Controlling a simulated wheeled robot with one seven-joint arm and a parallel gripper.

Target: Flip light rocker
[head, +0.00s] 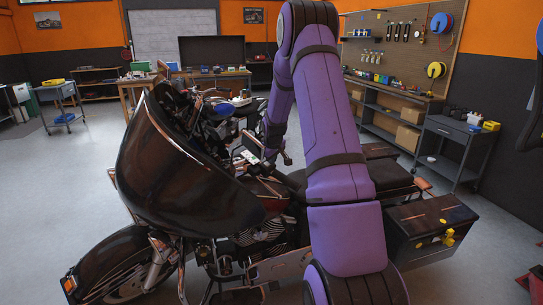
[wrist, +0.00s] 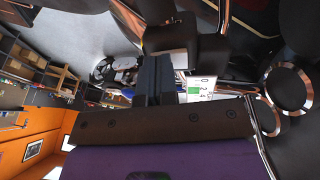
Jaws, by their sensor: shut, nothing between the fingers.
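A dark motorcycle (head: 180,165) stands in front of me, its large windscreen and fairing to the left. My purple arm reaches over it, and its far end comes down near the handlebar and tank area. My gripper (wrist: 157,62) is shut and empty; its dark fingers show in the middle of the wrist view. A small white panel with a green patch and dark marks (wrist: 201,88) is just right of the fingers; a similar white and green piece (head: 247,157) shows on the motorcycle in the head view. I cannot make out the light rocker for certain, nor any contact.
Round copper-rimmed dials (wrist: 290,88) lie right of the gripper. A black side case (head: 430,225) with yellow parts sits at the motorcycle's rear. A pegboard with shelves (head: 405,60) and a grey cart (head: 455,145) stand at the right.

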